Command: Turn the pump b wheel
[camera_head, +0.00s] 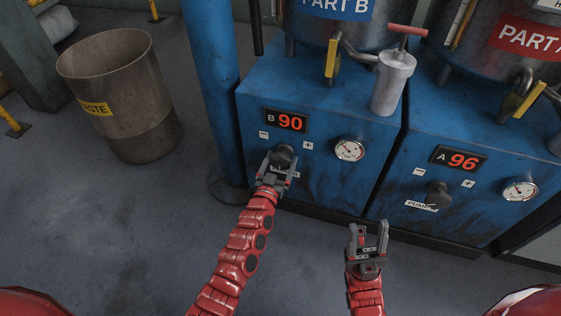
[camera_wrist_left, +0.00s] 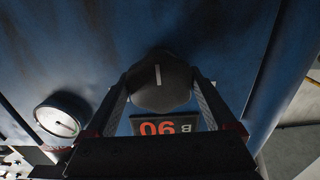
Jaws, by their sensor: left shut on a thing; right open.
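The pump B wheel is a dark knob (camera_head: 284,152) on the front of the left blue pump cabinet (camera_head: 262,97), under a red display (camera_head: 287,121) reading 90. My left gripper (camera_head: 277,168) is shut on this knob, a finger on each side. In the left wrist view the knob (camera_wrist_left: 160,85) sits between the two fingers, with a light pointer line on its face, and the display (camera_wrist_left: 159,124) appears upside down. My gripper partly hides the label below the knob. My right gripper (camera_head: 368,236) is open and empty, in front of the cabinets and apart from them.
The right cabinet carries a display (camera_head: 459,158) reading 96 and its own dark knob (camera_head: 438,195). Gauges (camera_head: 350,150) sit on both fronts. A blue post (camera_head: 212,90) and a waste bin (camera_head: 123,95) stand at left. The floor in front is clear.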

